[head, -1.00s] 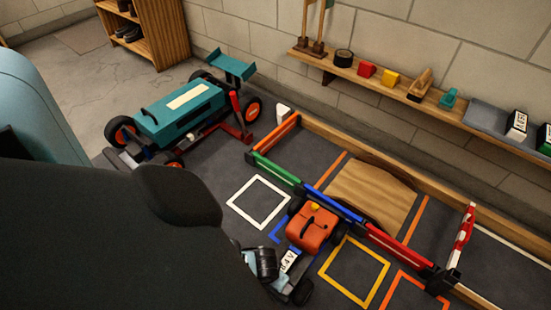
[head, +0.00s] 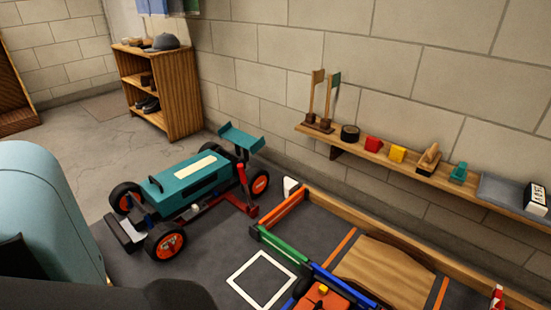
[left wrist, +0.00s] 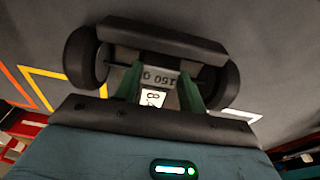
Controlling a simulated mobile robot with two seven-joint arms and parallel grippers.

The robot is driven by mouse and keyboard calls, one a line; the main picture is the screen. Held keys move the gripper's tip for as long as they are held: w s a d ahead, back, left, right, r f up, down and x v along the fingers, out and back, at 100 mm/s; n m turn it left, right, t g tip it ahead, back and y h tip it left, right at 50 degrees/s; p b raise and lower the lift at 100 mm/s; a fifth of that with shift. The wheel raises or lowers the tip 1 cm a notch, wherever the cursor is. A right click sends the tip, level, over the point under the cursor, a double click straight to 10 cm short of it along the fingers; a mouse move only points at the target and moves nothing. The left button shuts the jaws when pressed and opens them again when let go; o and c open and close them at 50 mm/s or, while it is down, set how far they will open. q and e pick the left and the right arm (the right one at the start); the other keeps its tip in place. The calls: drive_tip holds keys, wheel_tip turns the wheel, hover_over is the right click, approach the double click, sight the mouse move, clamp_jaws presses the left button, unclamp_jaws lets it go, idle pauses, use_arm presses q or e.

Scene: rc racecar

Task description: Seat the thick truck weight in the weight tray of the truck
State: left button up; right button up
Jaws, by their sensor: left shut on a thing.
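In the left wrist view my left gripper (left wrist: 160,86) has green fingers shut on a grey weight (left wrist: 160,76) marked "150 g", which appears upside down. The weight is over one end of the truck, between its two black wheels and beside the dark bumper (left wrist: 165,38). A white label (left wrist: 152,97) shows just below the weight. The weight tray is hidden under the weight and fingers, so I cannot tell whether the weight touches it. In the head view only the truck's orange body (head: 320,298) shows at the bottom edge. My right gripper is in neither view.
A teal car (head: 190,180) with orange-hubbed wheels stands on the floor at the left. A white square outline (head: 262,280), coloured rails (head: 278,244) and a wooden ramp (head: 385,272) lie right of it. A wall shelf (head: 400,165) holds small items.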

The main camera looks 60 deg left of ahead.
use_arm(q)
drive_tip(key=o, duration=1.1)
drive_tip(key=shift+c, duration=0.2)
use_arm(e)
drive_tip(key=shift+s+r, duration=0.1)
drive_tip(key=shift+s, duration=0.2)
use_arm(q)
wheel_tip(320, 180, up, 12)
drive_tip(key=s+p, duration=0.1)
drive_tip(key=p, duration=0.6)
drive_tip(key=shift+s+d, duration=0.3)
drive_tip(key=shift+s, duration=0.1)
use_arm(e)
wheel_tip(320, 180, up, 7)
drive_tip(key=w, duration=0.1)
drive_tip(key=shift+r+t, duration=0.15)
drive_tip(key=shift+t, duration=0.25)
